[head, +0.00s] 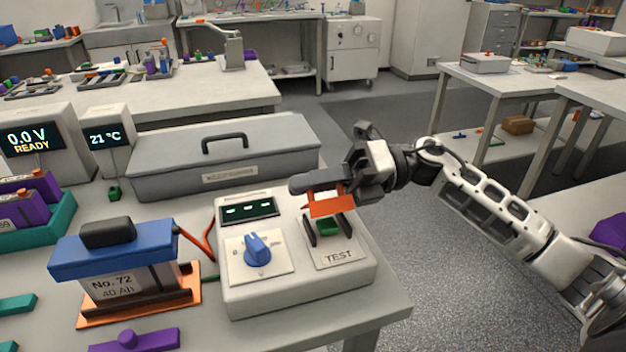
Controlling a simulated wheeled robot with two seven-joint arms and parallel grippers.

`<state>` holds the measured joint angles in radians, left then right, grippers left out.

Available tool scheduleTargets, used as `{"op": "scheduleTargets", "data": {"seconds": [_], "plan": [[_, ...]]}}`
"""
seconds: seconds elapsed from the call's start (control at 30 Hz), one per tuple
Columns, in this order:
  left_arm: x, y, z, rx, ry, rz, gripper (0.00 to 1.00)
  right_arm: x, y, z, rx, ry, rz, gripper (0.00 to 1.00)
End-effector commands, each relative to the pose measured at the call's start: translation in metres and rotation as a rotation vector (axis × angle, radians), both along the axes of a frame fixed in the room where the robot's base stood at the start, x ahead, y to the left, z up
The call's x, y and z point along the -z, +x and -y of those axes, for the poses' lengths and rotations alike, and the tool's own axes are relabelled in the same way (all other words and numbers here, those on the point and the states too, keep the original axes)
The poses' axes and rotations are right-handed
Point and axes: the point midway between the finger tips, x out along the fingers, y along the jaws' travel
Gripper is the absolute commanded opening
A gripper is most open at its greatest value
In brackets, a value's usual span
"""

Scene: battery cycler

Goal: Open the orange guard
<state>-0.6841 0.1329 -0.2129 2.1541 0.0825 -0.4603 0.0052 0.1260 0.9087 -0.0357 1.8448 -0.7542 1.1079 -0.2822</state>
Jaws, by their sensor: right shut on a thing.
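The orange guard (331,206) is on the white cycler box (297,291), above the green test button (327,228). The guard stands raised and tilted between two dark side brackets, and the button shows below it. My right gripper (318,190) is shut on the guard, reaching in from the right, and its fingers hide the guard's upper part. The TEST label (339,256) is in front of the button. My left gripper is not in view.
A blue knob (257,249) and a small display (248,208) are on the box, left of the guard. A blue-topped battery (113,262) stands on an orange tray at left. A grey lidded case (221,160) lies behind.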

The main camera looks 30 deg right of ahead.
Motion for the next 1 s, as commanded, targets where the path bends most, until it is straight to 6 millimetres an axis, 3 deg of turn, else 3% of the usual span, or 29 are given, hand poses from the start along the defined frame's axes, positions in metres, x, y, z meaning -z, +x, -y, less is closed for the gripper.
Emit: {"op": "scheduleTargets", "data": {"seconds": [0.4,1.0], "plan": [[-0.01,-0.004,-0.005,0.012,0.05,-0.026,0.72,-0.005,0.023,0.006,0.004,0.092,-0.383,0.0],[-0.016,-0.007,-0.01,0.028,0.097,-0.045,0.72,0.007,0.048,0.012,0.003,0.208,-0.86,0.0]]}}
